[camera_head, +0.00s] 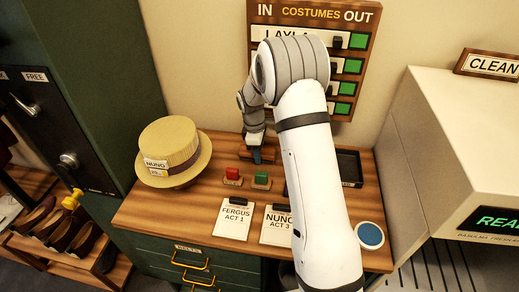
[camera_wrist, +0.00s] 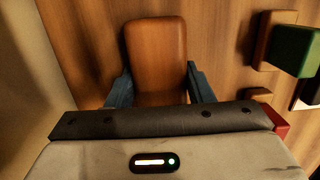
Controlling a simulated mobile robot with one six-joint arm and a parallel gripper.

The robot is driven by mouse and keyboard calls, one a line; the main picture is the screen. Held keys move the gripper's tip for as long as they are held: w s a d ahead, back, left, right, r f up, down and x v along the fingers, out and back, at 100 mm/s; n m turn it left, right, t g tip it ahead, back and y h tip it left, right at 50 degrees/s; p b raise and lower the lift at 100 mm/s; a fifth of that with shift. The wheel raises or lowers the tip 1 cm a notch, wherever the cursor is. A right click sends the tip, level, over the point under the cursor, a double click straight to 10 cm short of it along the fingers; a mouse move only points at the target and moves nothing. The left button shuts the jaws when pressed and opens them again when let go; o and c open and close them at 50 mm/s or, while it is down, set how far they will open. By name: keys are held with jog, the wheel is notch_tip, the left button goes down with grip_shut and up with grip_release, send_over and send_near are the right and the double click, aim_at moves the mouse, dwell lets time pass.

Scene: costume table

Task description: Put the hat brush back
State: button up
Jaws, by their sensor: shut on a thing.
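The hat brush shows in the wrist view as a rounded orange-brown wooden body (camera_wrist: 156,55). My gripper (camera_wrist: 160,88) has its two blue fingers on either side of it and is shut on it. In the head view my gripper (camera_head: 256,157) points down over the back of the wooden table, behind the red and green blocks. A black tray (camera_head: 349,166) is at the back right of the table, partly hidden by my arm.
A straw hat (camera_head: 172,150) sits at the left. A red block (camera_head: 232,174) and a green block (camera_head: 261,177) stand in front of my gripper. Two cards (camera_head: 235,218) lie at the front edge. A blue round pad (camera_head: 369,235) is front right, beside a white machine (camera_head: 440,150).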

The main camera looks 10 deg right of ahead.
jog(key=shift+f, duration=0.15)
jog(key=o, duration=0.9)
notch_tip(320, 180, up, 12)
jog(key=a+b, duration=0.1)
jog(key=s+r+m+t, duration=0.2)
jog(key=s+r+m, duration=0.55)
jog(key=s, duration=0.65)
jog(key=s+m, duration=0.2)
jog(key=s, duration=0.4)
jog(key=s+m+t, duration=0.1)
jog(key=s+m, duration=0.1)
jog(key=s, duration=0.4)
jog(key=s+d+m+y, duration=0.1)
jog(key=s+m, duration=0.1)
jog(key=s, duration=0.3)
jog(key=shift+s+t, duration=0.3)
jog(key=shift+s, duration=0.1)
